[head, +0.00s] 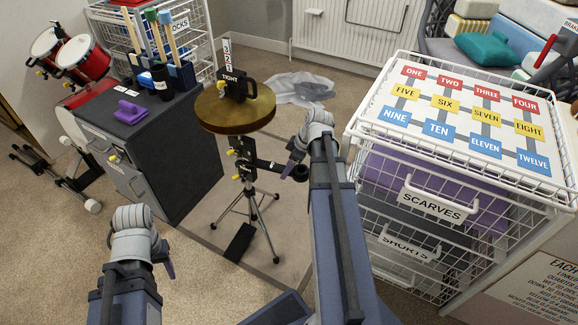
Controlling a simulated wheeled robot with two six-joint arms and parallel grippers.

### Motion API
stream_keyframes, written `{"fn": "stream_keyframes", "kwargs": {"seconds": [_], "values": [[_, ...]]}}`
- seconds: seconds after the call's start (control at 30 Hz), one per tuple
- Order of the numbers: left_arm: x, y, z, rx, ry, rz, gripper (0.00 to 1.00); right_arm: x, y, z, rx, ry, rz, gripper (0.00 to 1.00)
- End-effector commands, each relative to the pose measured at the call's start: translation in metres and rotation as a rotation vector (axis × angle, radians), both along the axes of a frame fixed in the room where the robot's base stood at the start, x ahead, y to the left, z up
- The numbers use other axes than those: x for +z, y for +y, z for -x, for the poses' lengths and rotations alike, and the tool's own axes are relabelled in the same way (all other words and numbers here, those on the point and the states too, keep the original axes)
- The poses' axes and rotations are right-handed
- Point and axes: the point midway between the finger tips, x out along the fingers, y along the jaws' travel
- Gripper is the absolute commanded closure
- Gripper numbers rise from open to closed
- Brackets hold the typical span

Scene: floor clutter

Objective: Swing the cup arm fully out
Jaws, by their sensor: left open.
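A drum-kit stand (247,196) with a gold cymbal (237,110) on top stands on the floor in the middle. A short black cup arm (266,164) sticks out to the right from its post below the cymbal, ending in a dark round cup (300,173). My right gripper (293,158) is over the cup end, pointing down; I cannot tell whether it touches it, and its jaws are mostly hidden. My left gripper (168,268) is low at the left, away from the stand, open, and largely hidden behind its wrist.
A dark cabinet (200,165) with sticks and a purple object stands left of the stand. Red drums (84,59) are at the far left. A white wire-basket unit (370,195) stands close at the right. Carpet is clear around the tripod's left front.

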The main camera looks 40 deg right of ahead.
Motion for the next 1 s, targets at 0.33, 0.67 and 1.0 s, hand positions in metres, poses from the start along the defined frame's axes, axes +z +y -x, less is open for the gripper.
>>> {"fn": "stream_keyframes", "kwargs": {"seconds": [0.33,0.67,1.0], "values": [[0.000,0.000,0.000,0.000,0.000,0.000,0.50,0.000,-0.001,-0.001,0.000,-0.001,0.002,0.28],[0.020,0.000,0.000,-0.004,0.000,0.000,0.50,0.020,-0.005,0.005,-0.001,-0.002,0.002,0.28],[0.063,0.001,0.000,-0.003,0.001,-0.003,0.50,0.063,-0.014,0.019,-0.001,-0.001,0.002,0.28]]}}
